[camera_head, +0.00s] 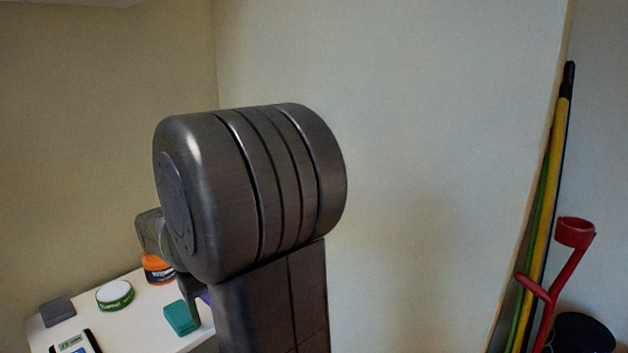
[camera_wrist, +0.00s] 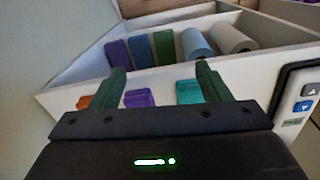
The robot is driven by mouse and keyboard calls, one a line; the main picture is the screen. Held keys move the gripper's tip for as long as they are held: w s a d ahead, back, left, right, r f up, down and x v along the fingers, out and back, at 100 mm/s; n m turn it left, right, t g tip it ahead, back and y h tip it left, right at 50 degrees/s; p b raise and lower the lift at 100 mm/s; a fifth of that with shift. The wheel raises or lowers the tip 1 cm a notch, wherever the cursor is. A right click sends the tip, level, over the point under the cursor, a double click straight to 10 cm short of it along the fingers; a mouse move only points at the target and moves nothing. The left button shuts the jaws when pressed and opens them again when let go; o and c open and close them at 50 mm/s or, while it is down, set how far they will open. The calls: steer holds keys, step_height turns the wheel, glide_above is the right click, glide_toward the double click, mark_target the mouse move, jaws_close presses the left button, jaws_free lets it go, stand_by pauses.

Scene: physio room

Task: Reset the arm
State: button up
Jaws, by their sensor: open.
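My gripper (camera_wrist: 161,78) shows in the wrist view with its two dark green fingers spread apart and nothing between them. It points over a white surface with several small items. In the head view my large dark grey arm joint fills the middle and hides most of my gripper. Only a small dark part of the hand shows beside the joint, above the white table (camera_head: 141,330).
On the table are an orange jar (camera_head: 158,269), a round green-and-white tin (camera_head: 115,295), a teal block (camera_head: 182,318) and a grey block (camera_head: 58,313). A red crutch (camera_head: 560,285) leans at right.

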steer(key=w+d+f+m, duration=0.4)
steer(key=w+d+f, duration=0.3)
steer(key=d+f, duration=0.3)
steer(key=shift+d+f, duration=0.15)
steer(key=shift+f, duration=0.15)
